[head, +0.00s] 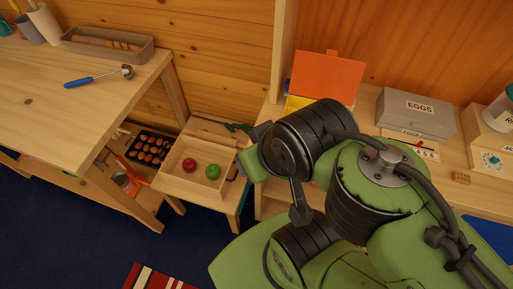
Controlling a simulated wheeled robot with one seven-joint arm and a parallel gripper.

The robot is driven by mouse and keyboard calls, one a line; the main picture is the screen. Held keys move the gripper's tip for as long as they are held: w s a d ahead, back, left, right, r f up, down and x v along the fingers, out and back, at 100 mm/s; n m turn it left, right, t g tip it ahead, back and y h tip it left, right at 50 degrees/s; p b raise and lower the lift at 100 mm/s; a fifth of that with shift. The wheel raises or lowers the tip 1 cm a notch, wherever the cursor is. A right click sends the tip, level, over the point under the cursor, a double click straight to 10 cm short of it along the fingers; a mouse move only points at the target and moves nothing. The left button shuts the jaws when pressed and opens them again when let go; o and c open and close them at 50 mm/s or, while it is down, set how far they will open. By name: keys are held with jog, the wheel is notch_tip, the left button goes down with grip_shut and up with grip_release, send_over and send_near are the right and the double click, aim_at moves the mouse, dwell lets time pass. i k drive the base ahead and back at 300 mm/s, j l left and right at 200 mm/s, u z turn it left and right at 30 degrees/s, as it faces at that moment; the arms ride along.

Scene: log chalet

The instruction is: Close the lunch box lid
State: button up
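The lunch box's orange lid (327,77) stands raised and open at the back of the right-hand wooden bench, in the head view. A strip of its yellow lower part (298,103) shows below the lid. The rest of the box is hidden behind my green and black arm. The arm rises in front of the bench and covers the area just before the box.
A grey EGGS box (416,112) stands right of the lunch box. The left table (40,85) holds a scoop (97,77) and a grey tray (108,44).

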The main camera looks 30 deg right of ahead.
aim_at(317, 76)
jog(key=z, duration=1.45)
jog(key=k+l+u, duration=0.1)
jog(key=l+u, duration=0.25)
jog(key=k+l+u, duration=0.15)
jog(key=l+u, duration=0.2)
